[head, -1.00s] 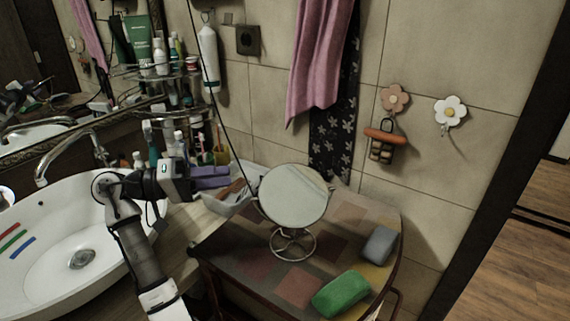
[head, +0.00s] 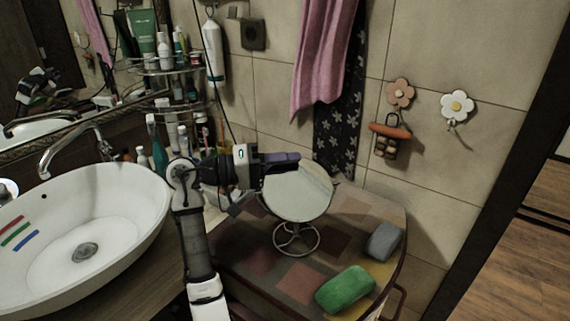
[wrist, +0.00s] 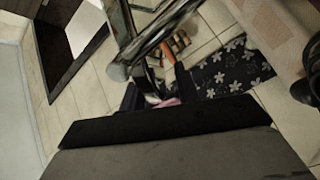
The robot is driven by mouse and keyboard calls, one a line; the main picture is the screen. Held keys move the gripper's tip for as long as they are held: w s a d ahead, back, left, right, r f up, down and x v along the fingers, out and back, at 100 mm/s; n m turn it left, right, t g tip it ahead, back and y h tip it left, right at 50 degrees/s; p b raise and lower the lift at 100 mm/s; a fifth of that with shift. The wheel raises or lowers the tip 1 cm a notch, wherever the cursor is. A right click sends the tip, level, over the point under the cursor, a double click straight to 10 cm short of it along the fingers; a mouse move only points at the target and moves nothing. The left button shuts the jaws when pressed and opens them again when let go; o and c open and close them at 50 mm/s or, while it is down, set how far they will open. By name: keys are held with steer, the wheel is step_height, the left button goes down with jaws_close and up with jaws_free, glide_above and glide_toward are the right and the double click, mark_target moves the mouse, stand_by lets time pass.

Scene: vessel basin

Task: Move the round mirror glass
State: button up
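The round mirror glass (head: 297,198) stands in a thin metal frame on a wire base (head: 296,238), on the small table (head: 245,262). It is tilted and reflects pale tiles. My gripper (head: 287,160) is at the mirror's upper left edge and covers part of it in the head view. Whether it touches the mirror is unclear. In the wrist view my two dark fingers (wrist: 158,93) are apart, with pink and pale background showing between them. Blurred metal tubes (wrist: 145,50) cross close above the fingers; I cannot tell which part of the mirror stand they are.
A green sponge (head: 345,290) and a grey soap-like block (head: 384,241) lie on the table's right part. The white basin (head: 85,245) is at left. A pink towel (head: 325,60) hangs behind the mirror. Bottles crowd the corner shelf (head: 170,65).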

steer(key=shift+c, duration=0.3)
jaws_close()
